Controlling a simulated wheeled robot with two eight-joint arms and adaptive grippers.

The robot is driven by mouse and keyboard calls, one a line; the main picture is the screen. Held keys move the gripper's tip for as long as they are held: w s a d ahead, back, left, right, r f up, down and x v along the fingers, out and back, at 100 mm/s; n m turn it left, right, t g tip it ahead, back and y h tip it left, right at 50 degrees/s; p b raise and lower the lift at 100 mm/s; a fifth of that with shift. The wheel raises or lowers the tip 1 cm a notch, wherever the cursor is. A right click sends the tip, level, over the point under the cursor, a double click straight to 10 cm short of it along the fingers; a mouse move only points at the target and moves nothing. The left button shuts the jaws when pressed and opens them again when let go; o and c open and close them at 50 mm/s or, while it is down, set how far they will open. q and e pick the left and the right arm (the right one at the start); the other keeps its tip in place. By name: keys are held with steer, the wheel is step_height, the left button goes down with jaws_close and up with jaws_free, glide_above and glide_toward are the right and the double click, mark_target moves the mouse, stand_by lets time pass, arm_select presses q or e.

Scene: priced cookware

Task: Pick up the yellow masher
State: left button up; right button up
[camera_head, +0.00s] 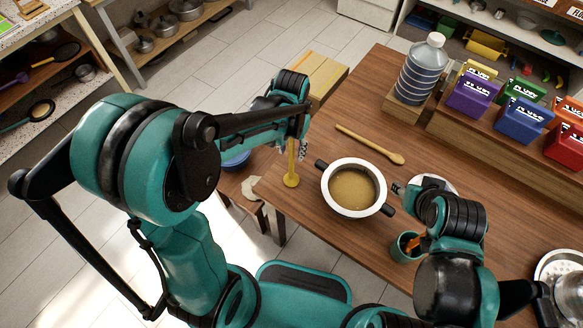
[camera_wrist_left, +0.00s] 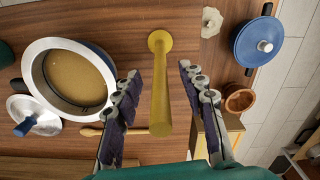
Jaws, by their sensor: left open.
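The yellow masher (camera_head: 291,166) stands upright near the table's left corner, its round foot down and its handle up. In the left wrist view the masher (camera_wrist_left: 160,85) lies between the two fingers. My left gripper (camera_head: 298,143) is at the upper part of the handle. Its fingers (camera_wrist_left: 158,72) are open on either side of the handle, with visible gaps. My right gripper (camera_head: 402,190) is near the pot's right side; whether its fingers are open or shut is unclear.
A white pot (camera_head: 354,187) of brown liquid stands right of the masher. A wooden spoon (camera_head: 368,143) lies behind it. A teal cup (camera_head: 404,247) is near my right arm. A water jug (camera_head: 420,69) and coloured boxes (camera_head: 471,94) stand farther back. A blue lidded pot (camera_wrist_left: 262,42) is beside the table.

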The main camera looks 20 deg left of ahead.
arm_select(q)
step_height(320, 180, down, 2)
steer(key=shift+f, duration=0.15)
jaws_close()
steer(key=shift+r, duration=0.2)
